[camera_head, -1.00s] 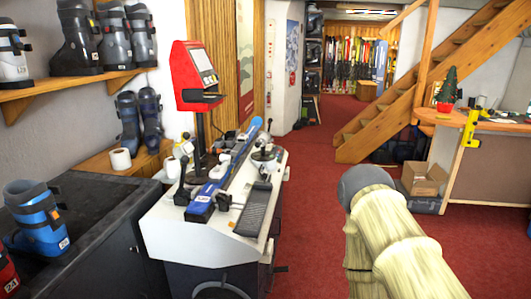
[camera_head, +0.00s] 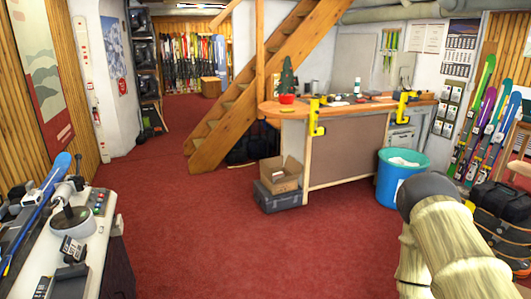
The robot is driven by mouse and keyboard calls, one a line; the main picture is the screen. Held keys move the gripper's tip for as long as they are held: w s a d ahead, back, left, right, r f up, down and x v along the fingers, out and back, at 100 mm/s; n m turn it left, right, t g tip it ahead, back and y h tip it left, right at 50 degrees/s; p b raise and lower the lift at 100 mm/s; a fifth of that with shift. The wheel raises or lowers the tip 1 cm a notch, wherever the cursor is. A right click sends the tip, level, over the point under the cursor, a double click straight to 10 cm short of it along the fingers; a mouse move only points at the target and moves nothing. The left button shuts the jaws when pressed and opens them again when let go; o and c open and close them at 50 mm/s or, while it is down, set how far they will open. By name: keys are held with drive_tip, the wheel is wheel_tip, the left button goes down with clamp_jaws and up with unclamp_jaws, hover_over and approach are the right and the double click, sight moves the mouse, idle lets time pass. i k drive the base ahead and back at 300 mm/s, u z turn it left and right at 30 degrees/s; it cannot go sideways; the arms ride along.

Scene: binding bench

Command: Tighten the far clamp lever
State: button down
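The white-topped work bench (camera_head: 96,247) is at the lower left, cut by the picture edge. A blue ski (camera_head: 38,207) lies along it, its tip pointing away from me. Small dark and grey fittings stand beside the ski near its far end (camera_head: 77,183); I cannot make out for certain which is the far clamp lever or how it is set. The bench's near end is out of the picture. My arm (camera_head: 450,245), in a pale wrapped cover, fills the lower right, well apart from the bench. My gripper is not visible.
Red carpet (camera_head: 200,235) is open between the work bench and a wooden counter (camera_head: 345,165) with yellow clamps (camera_head: 317,116) on its edge. Stairs (camera_head: 235,95) rise behind.

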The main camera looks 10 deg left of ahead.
sight(78, 157)
drive_tip(key=z, duration=0.15)
drive_tip(key=i, duration=1.9)
drive_tip(key=u, duration=0.85)
drive_tip(key=i, duration=1.1)
drive_tip(key=u, duration=1.45)
drive_tip(key=i, duration=0.5)
drive_tip(key=u, duration=0.35)
